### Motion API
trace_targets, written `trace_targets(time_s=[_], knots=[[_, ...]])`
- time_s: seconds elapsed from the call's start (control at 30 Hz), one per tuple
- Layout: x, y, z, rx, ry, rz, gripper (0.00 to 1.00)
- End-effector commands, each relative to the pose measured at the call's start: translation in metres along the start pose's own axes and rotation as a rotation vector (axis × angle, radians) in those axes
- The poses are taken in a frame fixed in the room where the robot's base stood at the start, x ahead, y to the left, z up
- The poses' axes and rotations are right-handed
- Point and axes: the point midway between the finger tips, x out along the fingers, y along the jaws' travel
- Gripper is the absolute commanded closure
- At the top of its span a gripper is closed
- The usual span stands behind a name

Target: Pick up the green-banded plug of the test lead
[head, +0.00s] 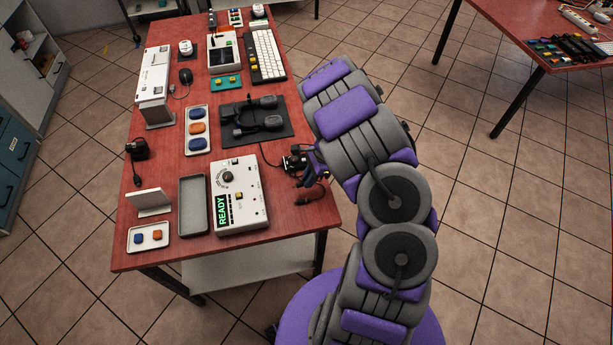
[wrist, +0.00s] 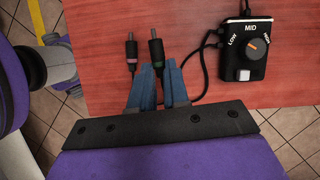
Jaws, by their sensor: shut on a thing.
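A similar plug with a pink band (wrist: 132,55) lies just left of the fingers, apart from the held one. In the head view my gripper (head: 306,160) is at the right edge of the red table, and the plugs are too small there to tell apart.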

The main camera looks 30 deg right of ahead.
Motion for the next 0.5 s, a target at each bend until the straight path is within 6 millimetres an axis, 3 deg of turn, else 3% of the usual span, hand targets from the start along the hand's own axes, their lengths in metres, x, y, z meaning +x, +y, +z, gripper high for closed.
trace_targets(time_s=[0.5], knots=[[-0.017,0.103,-0.015,0.005,-0.004,0.0,1.0]])
